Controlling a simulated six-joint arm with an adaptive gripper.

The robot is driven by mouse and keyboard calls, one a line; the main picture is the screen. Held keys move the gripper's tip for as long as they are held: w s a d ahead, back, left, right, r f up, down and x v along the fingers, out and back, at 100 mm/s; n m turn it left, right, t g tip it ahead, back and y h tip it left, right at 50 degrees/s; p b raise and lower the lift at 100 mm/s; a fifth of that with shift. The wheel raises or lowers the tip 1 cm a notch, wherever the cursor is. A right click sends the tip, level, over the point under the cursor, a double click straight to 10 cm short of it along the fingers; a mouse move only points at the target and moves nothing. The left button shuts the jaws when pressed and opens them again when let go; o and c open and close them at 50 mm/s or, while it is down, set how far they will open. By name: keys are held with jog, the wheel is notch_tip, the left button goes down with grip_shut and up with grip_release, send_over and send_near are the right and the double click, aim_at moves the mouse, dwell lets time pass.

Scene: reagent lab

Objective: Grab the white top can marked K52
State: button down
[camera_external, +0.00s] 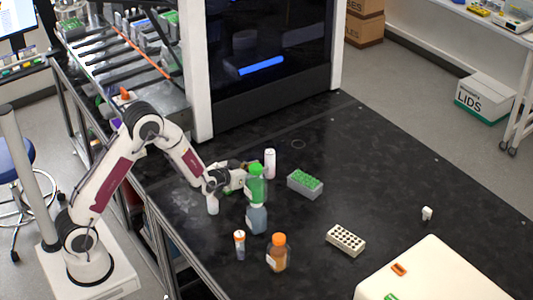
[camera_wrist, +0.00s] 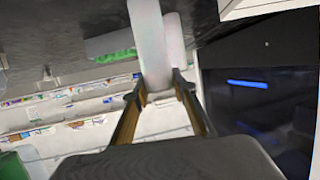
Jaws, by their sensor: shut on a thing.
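A white can (camera_external: 270,163) stands upright on the black bench in the external view, at the end of my gripper (camera_external: 258,167). In the wrist view, the white can (camera_wrist: 150,45) rises between the two fingertips of my gripper (camera_wrist: 160,86), which are shut on it. No K52 marking can be read in either view. A second white-bodied container (camera_external: 212,204) stands below my wrist in the external view. A green-topped bottle (camera_external: 255,180) stands just in front of my gripper and partly hides it.
A blue-grey bottle (camera_external: 257,219), an orange-capped bottle (camera_external: 278,254) and a small orange-capped vial (camera_external: 239,245) stand nearer the front. A green-filled rack (camera_external: 305,184) and a white rack (camera_external: 345,240) are to the right. A large dark machine (camera_external: 265,60) is behind.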

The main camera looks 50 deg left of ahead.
jog(key=shift+r, duration=4.35)
